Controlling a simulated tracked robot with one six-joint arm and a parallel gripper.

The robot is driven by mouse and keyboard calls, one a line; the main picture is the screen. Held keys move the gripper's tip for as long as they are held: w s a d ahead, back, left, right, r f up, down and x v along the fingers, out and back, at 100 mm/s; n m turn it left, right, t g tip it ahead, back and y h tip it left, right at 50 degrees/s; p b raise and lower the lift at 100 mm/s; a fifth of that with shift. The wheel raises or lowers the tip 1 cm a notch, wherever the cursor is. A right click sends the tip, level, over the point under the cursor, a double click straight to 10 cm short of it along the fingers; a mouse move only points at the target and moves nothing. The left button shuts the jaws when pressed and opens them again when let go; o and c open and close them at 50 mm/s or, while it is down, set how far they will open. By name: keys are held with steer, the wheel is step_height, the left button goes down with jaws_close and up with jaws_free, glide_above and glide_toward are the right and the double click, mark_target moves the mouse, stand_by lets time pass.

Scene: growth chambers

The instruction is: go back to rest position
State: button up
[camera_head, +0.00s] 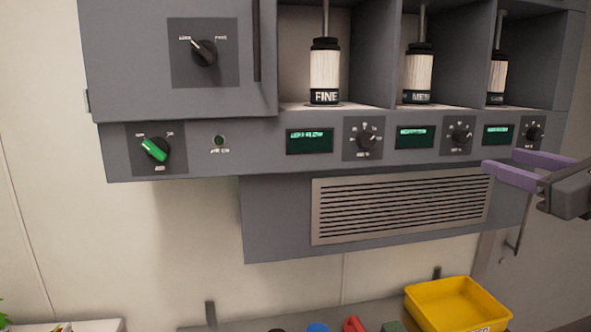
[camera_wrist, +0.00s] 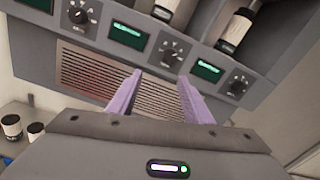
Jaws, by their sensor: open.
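My gripper (camera_head: 513,166) shows at the right edge of the head view, with two purple fingers pointing left. It is in front of the lower right part of the grey wall unit (camera_head: 220,150). In the wrist view, my gripper (camera_wrist: 160,82) has its fingers apart with nothing between them. Behind the fingers are the vent grille (camera_wrist: 88,75) and a small green display (camera_wrist: 207,71) with a knob (camera_wrist: 238,86) beside it. I cannot tell how far the fingertips are from the panel.
Bottles labelled FINE (camera_head: 324,75) and others stand in the unit's bays. A green knob (camera_head: 155,149) and a lever knob (camera_head: 203,51) are at left. Below, a yellow bin (camera_head: 458,306), a blue item (camera_head: 317,327) and a red item (camera_head: 353,324) sit on a shelf. Bare wall shows at left.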

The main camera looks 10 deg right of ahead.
steer(key=w+a+f+n+g+y, duration=0.1)
steer(key=w+a+f+n+g, duration=0.15)
steer(key=a+f+n, duration=0.5)
steer(key=w+a+f+n+g+y, duration=0.1)
steer(key=a+f+n+g, duration=0.3)
steer(key=a+f+n, duration=0.3)
steer(key=s+a+f+n+g+h, duration=0.1)
steer(key=s+a+f+n+g, duration=0.1)
steer(key=s+a+f+n, duration=0.4)
steer(key=s+a+f+n+g+h, duration=0.2)
steer(key=s+a+f+n+g, duration=0.1)
steer(key=s+a+f+n, duration=0.4)
steer(key=s+f+n, duration=0.3)
steer(key=f+n, duration=0.2)
steer(key=f, duration=0.1)
steer(key=shift+s+a+f, duration=0.25)
steer(key=shift+s+f, duration=0.05)
steer(key=shift+s, duration=0.05)
steer(key=shift+a+g, duration=0.1)
steer(key=shift+g, duration=0.15)
steer(key=shift+c, duration=0.3)
